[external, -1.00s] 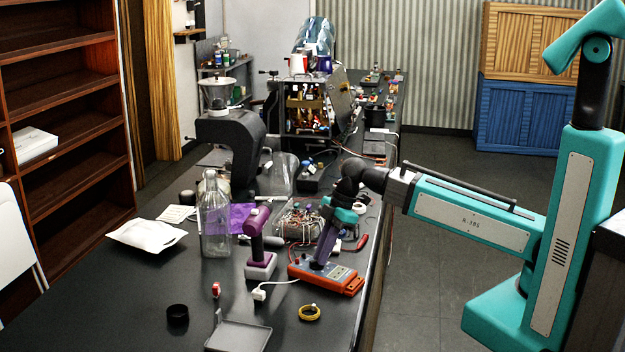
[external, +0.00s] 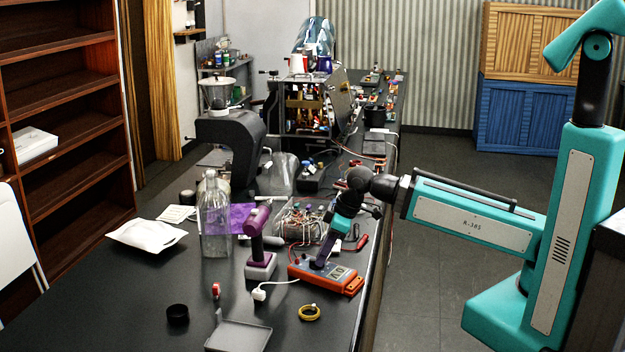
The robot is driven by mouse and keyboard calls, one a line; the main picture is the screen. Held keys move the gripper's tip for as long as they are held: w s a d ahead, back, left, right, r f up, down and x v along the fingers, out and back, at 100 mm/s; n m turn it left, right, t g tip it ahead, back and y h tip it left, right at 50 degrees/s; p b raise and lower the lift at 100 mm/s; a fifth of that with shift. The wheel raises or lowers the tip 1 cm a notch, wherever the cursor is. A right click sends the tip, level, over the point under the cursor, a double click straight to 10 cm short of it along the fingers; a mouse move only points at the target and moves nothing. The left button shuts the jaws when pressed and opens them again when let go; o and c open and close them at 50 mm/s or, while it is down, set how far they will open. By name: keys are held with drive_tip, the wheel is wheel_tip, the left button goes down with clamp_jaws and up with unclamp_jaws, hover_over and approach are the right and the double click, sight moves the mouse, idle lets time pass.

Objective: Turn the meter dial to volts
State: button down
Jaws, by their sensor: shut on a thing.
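The orange meter (external: 340,281) lies flat on the black bench near its right edge. Its display (external: 345,272) faces up and now shows dark characters that look like "0V". My gripper (external: 319,263) points down onto the meter's left part, with its purple fingers shut on the meter dial. The dial itself is hidden by the fingers, so its pointer cannot be read. My teal and black arm reaches in from the right.
A purple drill (external: 259,245) stands just left of the meter, with a white plug and cable (external: 260,293) in front. A glass bottle (external: 214,215), a yellow tape ring (external: 309,312), a grey tray (external: 240,336) and a tangle of wires (external: 300,218) are nearby.

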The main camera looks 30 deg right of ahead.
drive_tip(key=shift+s+a+m+h, duration=0.1)
drive_tip(key=shift+m+h, duration=0.2)
drive_tip(key=shift+m, duration=0.5)
drive_tip(key=shift+t, duration=0.3)
drive_tip(key=c, duration=1.8)
unclamp_jaws()
drive_tip(key=shift+s+r+b, duration=0.1)
drive_tip(key=shift+r+b, duration=0.05)
drive_tip(key=shift+b, duration=0.35)
drive_tip(key=shift+b+v, duration=1.05)
drive_tip(key=b+v, duration=0.1)
drive_tip(key=v, duration=1)
drive_tip(key=shift+r, duration=0.25)
